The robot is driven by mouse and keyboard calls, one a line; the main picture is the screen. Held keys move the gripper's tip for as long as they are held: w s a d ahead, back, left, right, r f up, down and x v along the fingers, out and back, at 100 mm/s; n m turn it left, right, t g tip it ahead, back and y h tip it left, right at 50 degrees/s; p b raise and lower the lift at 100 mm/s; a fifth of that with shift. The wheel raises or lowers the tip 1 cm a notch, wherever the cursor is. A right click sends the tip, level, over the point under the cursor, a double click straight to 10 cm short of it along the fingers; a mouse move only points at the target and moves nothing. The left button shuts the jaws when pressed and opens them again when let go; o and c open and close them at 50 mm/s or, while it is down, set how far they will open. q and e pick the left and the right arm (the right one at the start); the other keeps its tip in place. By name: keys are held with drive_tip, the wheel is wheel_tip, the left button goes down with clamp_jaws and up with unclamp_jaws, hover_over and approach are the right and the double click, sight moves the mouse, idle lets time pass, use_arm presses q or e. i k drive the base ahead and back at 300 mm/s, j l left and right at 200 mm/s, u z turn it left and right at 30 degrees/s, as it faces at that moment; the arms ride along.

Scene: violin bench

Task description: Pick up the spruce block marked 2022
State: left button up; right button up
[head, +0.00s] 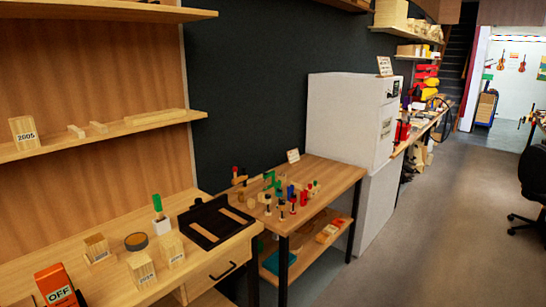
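Three pale wooden blocks stand on the bench at the lower left: a back-left block (97,247), a front block (141,270) and a right block (171,249). Each seems to carry small dark writing near its base, too small to read with certainty. I cannot tell which, if any, is marked 2022. Another wooden block (23,131) on the shelf above reads 2005. Neither of my grippers shows in the head view.
An orange block marked OFF (55,284), a round dark tin (136,241), a white holder with a green top (159,216) and a black tray (190,234) crowd the bench. A lower table (335,172) with small coloured tools stands to the right. The floor (420,240) there is clear.

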sight(97, 248)
drive_tip(key=i+l+u, duration=0.2)
drive_tip(key=u, duration=0.15)
drive_tip(key=i+l+u, duration=0.1)
drive_tip(key=l+u, duration=0.3)
drive_tip(key=i+l+u, duration=0.1)
drive_tip(key=l+u, duration=0.25)
